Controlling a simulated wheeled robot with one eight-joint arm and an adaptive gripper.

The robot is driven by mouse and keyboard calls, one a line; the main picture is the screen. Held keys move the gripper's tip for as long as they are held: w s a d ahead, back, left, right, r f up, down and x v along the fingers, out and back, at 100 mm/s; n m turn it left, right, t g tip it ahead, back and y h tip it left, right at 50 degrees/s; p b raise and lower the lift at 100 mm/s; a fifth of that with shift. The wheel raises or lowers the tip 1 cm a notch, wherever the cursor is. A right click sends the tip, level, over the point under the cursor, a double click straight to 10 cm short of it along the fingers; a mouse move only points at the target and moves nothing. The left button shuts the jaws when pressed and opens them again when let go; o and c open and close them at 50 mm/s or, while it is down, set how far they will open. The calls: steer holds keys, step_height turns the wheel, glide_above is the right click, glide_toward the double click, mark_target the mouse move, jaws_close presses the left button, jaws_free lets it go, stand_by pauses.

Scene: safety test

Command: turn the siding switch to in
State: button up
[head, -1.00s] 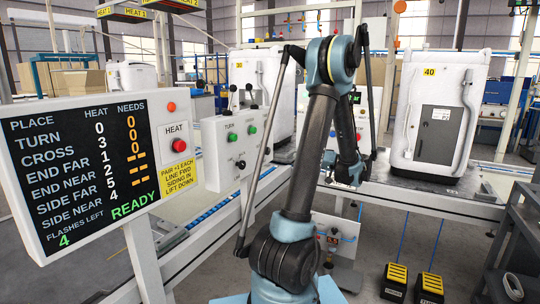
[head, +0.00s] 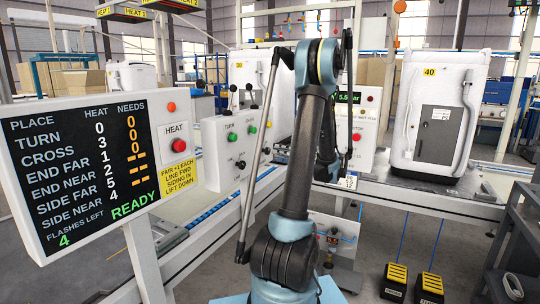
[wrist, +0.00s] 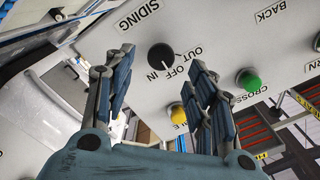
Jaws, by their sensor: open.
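The siding switch (wrist: 161,57) is a round black knob on a white panel (wrist: 225,25) in the wrist view, under the label SIDING. The words OUT, OFF and IN are printed along its lower right side. Its small white mark seems to point toward OFF. My gripper (wrist: 162,66) is open, with its two jointed fingers apart on either side of the knob in the picture. Nothing is between the fingers, and I cannot tell how far they are from the panel. In the head view my arm hides most of my gripper, and I cannot surely pick out the siding switch.
A yellow button (wrist: 177,113) and a green button (wrist: 248,80) lie close to my right finger in the wrist view. A status board (head: 85,165) stands at the left, beside a control box (head: 232,145). A white unit marked 40 (head: 434,110) stands on the right bench.

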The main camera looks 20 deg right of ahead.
mark_target(269, 151)
steer(key=shift+x, duration=2.85)
steer(key=c, duration=1.1)
